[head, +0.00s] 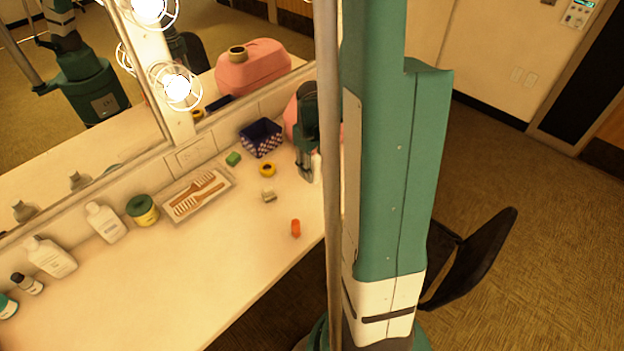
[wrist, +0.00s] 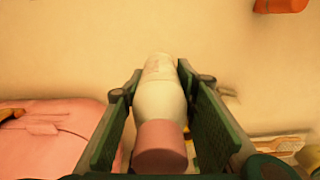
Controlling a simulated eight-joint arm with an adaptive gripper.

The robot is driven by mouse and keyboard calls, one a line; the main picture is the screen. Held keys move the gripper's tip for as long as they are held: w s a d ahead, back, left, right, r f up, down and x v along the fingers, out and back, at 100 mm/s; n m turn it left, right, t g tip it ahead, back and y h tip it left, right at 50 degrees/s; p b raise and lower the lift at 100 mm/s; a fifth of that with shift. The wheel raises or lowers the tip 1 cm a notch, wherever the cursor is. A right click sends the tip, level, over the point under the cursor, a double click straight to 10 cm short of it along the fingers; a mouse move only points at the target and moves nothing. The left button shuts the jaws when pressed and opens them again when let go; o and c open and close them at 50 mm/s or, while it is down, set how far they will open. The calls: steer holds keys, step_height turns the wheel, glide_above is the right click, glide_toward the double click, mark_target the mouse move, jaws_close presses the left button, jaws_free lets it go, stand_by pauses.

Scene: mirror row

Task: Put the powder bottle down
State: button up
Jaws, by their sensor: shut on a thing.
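The powder bottle (wrist: 160,95) is white with a pink cap and lies between the two finger pads of my gripper (wrist: 163,110) in the wrist view. The pads are shut on its sides, with the cap nearest the camera. In the head view my gripper (head: 307,172) points down over the right part of the counter, and a pale strip of the bottle (head: 317,168) shows beside the fingers. I cannot tell whether its base touches the counter (head: 225,245).
An orange piece (head: 295,228), a yellow ring (head: 267,170), a pale block (head: 268,196) and a blue patterned box (head: 261,138) stand nearby. A comb tray (head: 224,186) and several bottles stand left. The front middle counter is clear.

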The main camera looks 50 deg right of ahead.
mark_target(312, 154)
steer(key=shift+f, duration=0.25)
steer(key=shift+f, duration=0.1)
steer(key=shift+f+b, duration=0.4)
steer(key=shift+f, duration=1.6)
steer(key=shift+f, duration=0.15)
steer(key=o, duration=1)
steer(key=shift+r, duration=0.2)
steer(key=shift+r+p, duration=1)
steer(key=shift+r, duration=5)
